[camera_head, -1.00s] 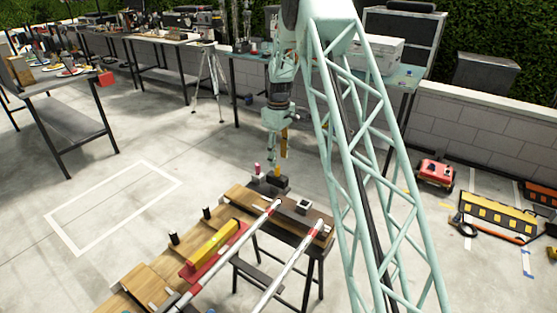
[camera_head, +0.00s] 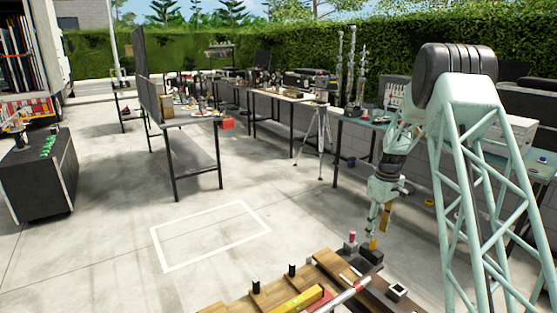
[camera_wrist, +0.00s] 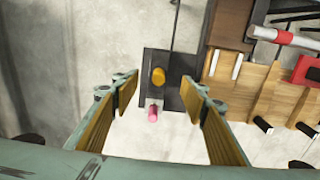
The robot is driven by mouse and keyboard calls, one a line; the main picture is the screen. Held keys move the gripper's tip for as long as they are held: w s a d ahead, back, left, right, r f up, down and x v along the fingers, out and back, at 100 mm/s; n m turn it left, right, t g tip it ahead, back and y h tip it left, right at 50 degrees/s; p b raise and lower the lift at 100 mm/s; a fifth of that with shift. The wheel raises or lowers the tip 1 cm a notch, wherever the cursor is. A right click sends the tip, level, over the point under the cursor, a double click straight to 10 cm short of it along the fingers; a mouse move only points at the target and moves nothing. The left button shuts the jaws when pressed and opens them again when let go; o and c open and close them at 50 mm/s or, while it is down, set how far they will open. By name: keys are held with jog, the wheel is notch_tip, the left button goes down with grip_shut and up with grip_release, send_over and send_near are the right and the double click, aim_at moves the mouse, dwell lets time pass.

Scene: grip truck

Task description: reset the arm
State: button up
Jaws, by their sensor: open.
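My gripper (camera_head: 379,220) hangs at the end of my pale green arm, above the far end of the wooden bench. In the wrist view my gripper (camera_wrist: 160,97) is open, with its two yellow-padded fingers wide apart and nothing between them. Below and between the fingers are a dark block with a yellow-orange top (camera_wrist: 158,77) and a small pink-red piece (camera_wrist: 153,113). In the head view the dark block (camera_head: 371,254) and the pink-red piece (camera_head: 352,237) show just under the gripper.
The wooden bench (camera_head: 327,265) bears a yellow level (camera_head: 297,301) and a red-and-white bar (camera_head: 345,297). A tripod (camera_head: 319,135) and work tables stand behind. A black case (camera_head: 40,175) stands at left. The floor inside the white outline (camera_head: 210,235) is clear.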

jog(key=s+a+r+m+t, duration=0.1)
jog(key=s+a+r, duration=0.4)
jog(key=s+r, duration=0.45)
jog(key=s+a+r+m, duration=0.1)
jog(key=s+a+r, duration=0.5)
jog(key=r, duration=0.6)
jog(key=s+a+r+m+t, duration=0.1)
jog(key=s+a+r, duration=0.4)
jog(key=s+r, duration=0.45)
jog(key=s+a+r+m, duration=0.1)
jog(key=s+a, duration=0.2)
jog(key=s, duration=0.9)
jog(key=s+a+r+m+t, duration=0.1)
jog(key=s+a+r, duration=0.1)
jog(key=s, duration=1)
jog(key=s+a+r+t, duration=0.1)
jog(key=s+a, duration=0.3)
jog(key=s, duration=0.8)
jog(key=shift+s+a+r+m, duration=0.15)
jog(key=shift+a+r+m, duration=0.25)
jog(key=shift+r, duration=0.2)
